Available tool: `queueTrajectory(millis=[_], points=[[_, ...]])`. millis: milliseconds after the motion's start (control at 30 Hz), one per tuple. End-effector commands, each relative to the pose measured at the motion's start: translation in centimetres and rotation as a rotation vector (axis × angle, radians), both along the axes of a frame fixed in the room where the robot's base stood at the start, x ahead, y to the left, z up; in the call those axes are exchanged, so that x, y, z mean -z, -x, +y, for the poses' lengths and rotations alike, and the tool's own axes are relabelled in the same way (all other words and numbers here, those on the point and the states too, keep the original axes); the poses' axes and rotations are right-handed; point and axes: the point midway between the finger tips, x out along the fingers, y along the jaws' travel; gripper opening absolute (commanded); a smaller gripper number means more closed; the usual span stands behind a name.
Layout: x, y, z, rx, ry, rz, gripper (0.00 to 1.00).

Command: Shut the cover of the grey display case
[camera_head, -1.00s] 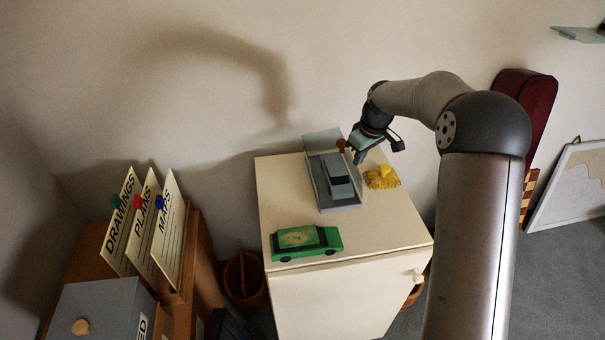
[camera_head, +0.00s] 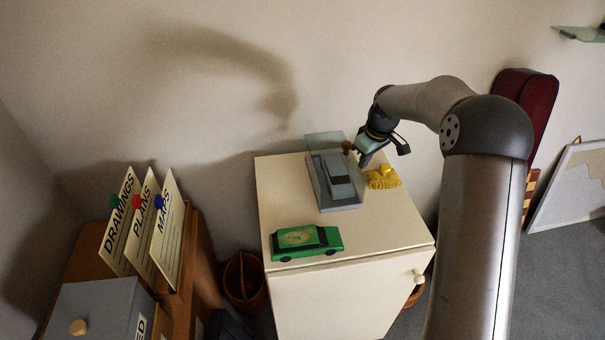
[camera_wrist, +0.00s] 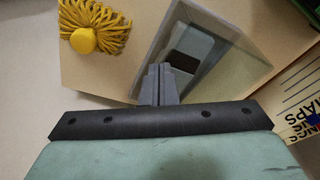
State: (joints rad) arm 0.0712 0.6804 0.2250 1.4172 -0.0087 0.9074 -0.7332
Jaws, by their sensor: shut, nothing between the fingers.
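The grey display case (camera_head: 341,207) stands on the cream cabinet, with a grey model car (camera_head: 338,178) inside. Its clear cover (camera_head: 322,142) is raised at the back of the case, and a brown knob (camera_head: 347,146) shows at its right side. My gripper (camera_head: 362,163) is shut and empty, just right of the knob and above the case's back right. In the wrist view my shut fingers (camera_wrist: 159,84) are in front of the case (camera_wrist: 225,75). I cannot tell whether they touch the cover.
A yellow tasselled thing (camera_head: 382,177) lies right of the case. A green model car (camera_head: 306,242) sits at the front of the cabinet top (camera_head: 380,225). File cards (camera_head: 142,220) stand at the left. The wall is close behind.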

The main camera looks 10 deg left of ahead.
Motion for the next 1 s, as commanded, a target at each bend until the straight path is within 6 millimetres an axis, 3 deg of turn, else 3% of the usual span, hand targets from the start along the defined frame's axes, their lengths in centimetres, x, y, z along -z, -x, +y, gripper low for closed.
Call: queueTrajectory(millis=[233,1000], points=[[-0.9,0.0,0.1,0.000,-0.001,-0.001,0.00],[-7.2,0.0,0.1,0.000,0.000,-0.001,0.00]])
